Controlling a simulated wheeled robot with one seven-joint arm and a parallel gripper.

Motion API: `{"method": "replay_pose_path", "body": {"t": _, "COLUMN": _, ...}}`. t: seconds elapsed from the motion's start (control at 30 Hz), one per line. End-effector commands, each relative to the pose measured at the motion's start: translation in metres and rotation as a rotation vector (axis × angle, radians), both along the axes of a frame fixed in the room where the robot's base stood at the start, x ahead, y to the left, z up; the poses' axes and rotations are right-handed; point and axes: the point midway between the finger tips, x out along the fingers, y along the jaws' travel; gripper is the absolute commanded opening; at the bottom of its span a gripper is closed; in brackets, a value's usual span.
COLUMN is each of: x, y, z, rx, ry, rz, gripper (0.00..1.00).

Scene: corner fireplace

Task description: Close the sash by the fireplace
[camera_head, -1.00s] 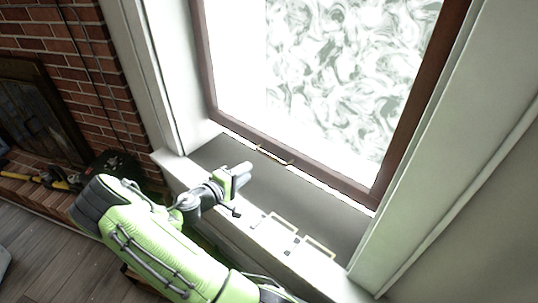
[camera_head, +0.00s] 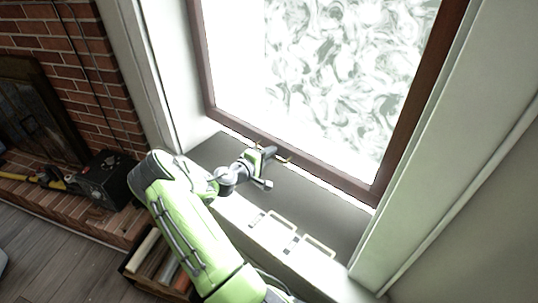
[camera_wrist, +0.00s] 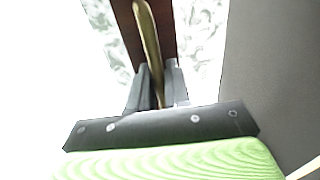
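The window sash (camera_head: 325,174) has a dark brown frame around bright, swirl-patterned glass. A bright strip shows along its bottom rail, above the grey sill. A thin brass handle (camera_head: 286,159) sits on that rail. The handle (camera_wrist: 148,35) also shows in the wrist view, running down between my two dark fingers. My gripper (camera_head: 270,168) is over the sill at the handle, its fingers apart. In the wrist view my gripper (camera_wrist: 158,85) straddles the handle's near end; I cannot tell whether either finger touches it. My gripper partly hides the handle in the head view.
The grey sill (camera_head: 320,212) has pale metal brackets (camera_head: 318,246) along its front ledge. White window casing (camera_head: 440,150) stands at the right. A brick fireplace (camera_head: 75,40) is at the left, with a black box (camera_head: 104,180) on its hearth. An open-topped crate (camera_head: 140,252) stands on the floor near my arm.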

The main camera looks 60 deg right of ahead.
Motion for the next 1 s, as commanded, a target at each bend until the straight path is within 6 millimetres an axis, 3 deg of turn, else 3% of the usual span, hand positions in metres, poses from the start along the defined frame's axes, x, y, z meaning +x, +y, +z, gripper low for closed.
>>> {"method": "replay_pose_path", "body": {"t": 0.1, "x": 0.000, "y": 0.000, "z": 0.000, "rx": 0.001, "ry": 0.000, "rz": 0.000, "gripper": 0.00}}
{"method": "replay_pose_path", "body": {"t": 0.47, "x": 0.000, "y": 0.001, "z": -0.004, "rx": 0.002, "ry": 0.000, "rz": 0.000, "gripper": 0.00}}
{"method": "replay_pose_path", "body": {"t": 0.57, "x": 0.000, "y": 0.001, "z": -0.017, "rx": 0.004, "ry": 0.000, "rz": 0.000, "gripper": 0.00}}
{"method": "replay_pose_path", "body": {"t": 0.83, "x": 0.000, "y": 0.002, "z": -0.073, "rx": 0.010, "ry": 0.001, "rz": 0.000, "gripper": 0.00}}
{"method": "replay_pose_path", "body": {"t": 1.0, "x": 0.000, "y": 0.002, "z": -0.081, "rx": 0.010, "ry": -0.001, "rz": -0.001, "gripper": 0.00}}
